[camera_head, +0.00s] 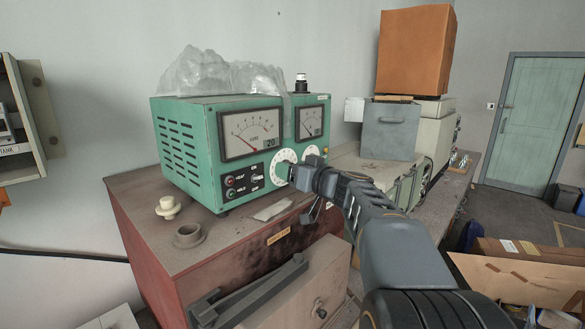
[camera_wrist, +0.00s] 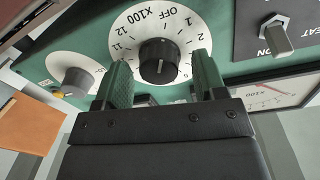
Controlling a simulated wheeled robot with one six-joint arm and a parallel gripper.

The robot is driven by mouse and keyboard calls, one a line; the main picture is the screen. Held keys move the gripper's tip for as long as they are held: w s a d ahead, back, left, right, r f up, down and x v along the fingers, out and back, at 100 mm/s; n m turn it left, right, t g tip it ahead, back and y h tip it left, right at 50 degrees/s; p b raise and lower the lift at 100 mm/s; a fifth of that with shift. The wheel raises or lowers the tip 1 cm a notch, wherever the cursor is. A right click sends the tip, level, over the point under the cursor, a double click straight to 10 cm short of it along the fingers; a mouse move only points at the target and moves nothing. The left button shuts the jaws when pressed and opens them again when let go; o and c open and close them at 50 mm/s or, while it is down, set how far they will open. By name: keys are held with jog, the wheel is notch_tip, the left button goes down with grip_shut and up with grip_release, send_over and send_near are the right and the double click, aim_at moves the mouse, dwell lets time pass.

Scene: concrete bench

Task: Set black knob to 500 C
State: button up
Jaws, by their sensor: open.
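The black knob (camera_wrist: 157,58) sits at the centre of a round white dial marked OFF, X100 and numbers, on the green instrument's front. A pale mark seems to show on the knob's lower side in the wrist view, but I cannot read its setting for sure. My gripper (camera_wrist: 163,80) is open, with one green-grey finger on each side of the knob's lower part; I cannot tell whether they touch it. In the head view my gripper (camera_head: 293,174) is at the white dial (camera_head: 284,158) and hides the knob.
A smaller grey knob (camera_wrist: 77,78) is beside the dial. A HEAT switch (camera_wrist: 275,34) and a meter (camera_wrist: 285,93) are on the other side. The green instrument (camera_head: 190,150) stands on a bench with a white spool (camera_head: 168,208) and a small ring-shaped part (camera_head: 188,236) in front.

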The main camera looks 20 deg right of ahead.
jog(key=shift+c, duration=0.3)
jog(key=c, duration=0.9)
jog(key=shift+o, duration=0.2)
jog(key=shift+f+b, duration=0.1)
jog(key=shift+b, duration=0.3)
